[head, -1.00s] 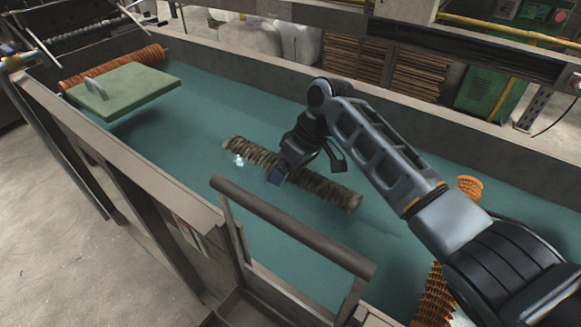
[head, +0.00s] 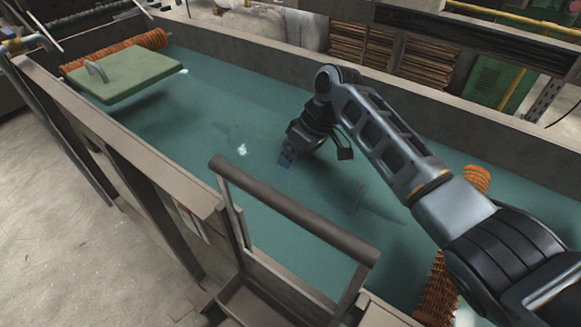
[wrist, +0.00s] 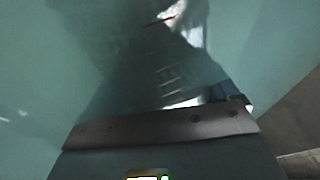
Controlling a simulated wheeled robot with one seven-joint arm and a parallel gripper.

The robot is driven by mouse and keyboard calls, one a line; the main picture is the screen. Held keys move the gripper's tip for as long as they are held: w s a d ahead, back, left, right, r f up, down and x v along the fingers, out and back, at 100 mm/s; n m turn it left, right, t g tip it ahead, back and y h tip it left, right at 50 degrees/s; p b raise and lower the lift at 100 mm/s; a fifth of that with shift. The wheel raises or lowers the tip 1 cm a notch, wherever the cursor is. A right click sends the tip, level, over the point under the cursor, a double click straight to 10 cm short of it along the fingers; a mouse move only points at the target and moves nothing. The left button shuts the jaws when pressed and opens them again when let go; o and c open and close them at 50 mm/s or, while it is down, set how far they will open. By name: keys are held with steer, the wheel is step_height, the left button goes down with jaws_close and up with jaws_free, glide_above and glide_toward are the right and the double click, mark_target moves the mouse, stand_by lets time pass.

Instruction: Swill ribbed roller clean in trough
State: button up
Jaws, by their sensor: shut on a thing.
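The trough (head: 110,122) is long, metal-walled and filled with murky green-blue water (head: 190,120). My gripper (head: 287,160) reaches down to the water near the middle of the trough and is shut on the ribbed roller. The roller itself does not show in the head view; the opaque water hides it. In the wrist view, a dark metal edge of my gripper (wrist: 160,130) crosses the lower part above the water. Dark, reflection-like shapes show on the water there, and no clear roller outline.
A green board with a handle (head: 130,78) lies at the far left, beside an orange ribbed roller (head: 140,43). Orange ribbed pieces (head: 437,285) (head: 477,179) show at the right. A metal frame rail (head: 290,212) stands at the near side. Open water surrounds my gripper.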

steer(key=shift+w+d, duration=0.15)
steer(key=shift+w, duration=0.15)
steer(key=shift+s+a+r+p, duration=0.25)
steer(key=shift+s+p, duration=0.15)
steer(key=shift+p, duration=0.15)
steer(key=shift+s+a+f+p, duration=0.1)
steer(key=shift+s+a+p, duration=0.35)
steer(key=shift+s+p, duration=0.2)
steer(key=shift+s+a+f+p, duration=0.1)
steer(key=shift+s+a+p, duration=0.3)
steer(key=shift+s+p, duration=0.2)
